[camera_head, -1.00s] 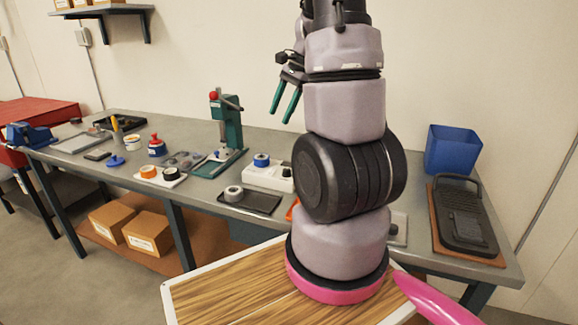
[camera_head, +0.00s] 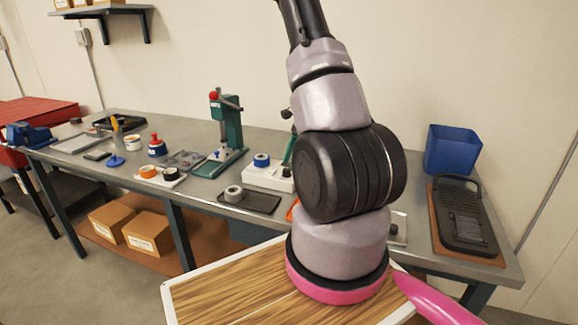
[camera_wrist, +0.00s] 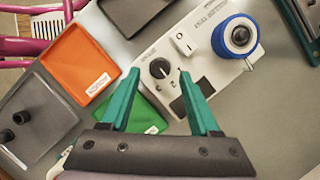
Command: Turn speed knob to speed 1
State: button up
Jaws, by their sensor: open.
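The speed knob (camera_wrist: 159,68) is a small black dial with a light pointer mark on the top face of a white machine (camera_wrist: 205,57). The machine also shows in the head view (camera_head: 262,177), partly hidden by my arm. A blue ring-shaped part (camera_wrist: 236,37) and a white rocker switch (camera_wrist: 183,43) sit on the same machine. In the wrist view my gripper (camera_wrist: 155,94) is open, its two green fingers pointing toward the knob, one on each side of it in the picture. I see no contact with the knob. In the head view only one green finger shows beside my arm.
An orange tray (camera_wrist: 80,62), a green tray (camera_wrist: 143,114) and a dark grey tray (camera_wrist: 35,120) lie close by. A green press (camera_head: 229,128) stands left of the machine. A blue bin (camera_head: 452,150) is at the bench's right end.

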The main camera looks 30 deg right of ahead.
jog(key=shift+x, duration=1.25)
grip_shut()
jog(key=shift+n, duration=0.3)
jog(key=n+g, duration=0.1)
jog(key=n, duration=0.1)
jog(key=n+g, duration=0.1)
jog(key=n, duration=0.1)
jog(key=shift+w, duration=0.25)
jog(key=shift+w+n+g+h, duration=0.1)
jog(key=shift+n+g+h, duration=0.45)
jog(key=shift+n, duration=1.55)
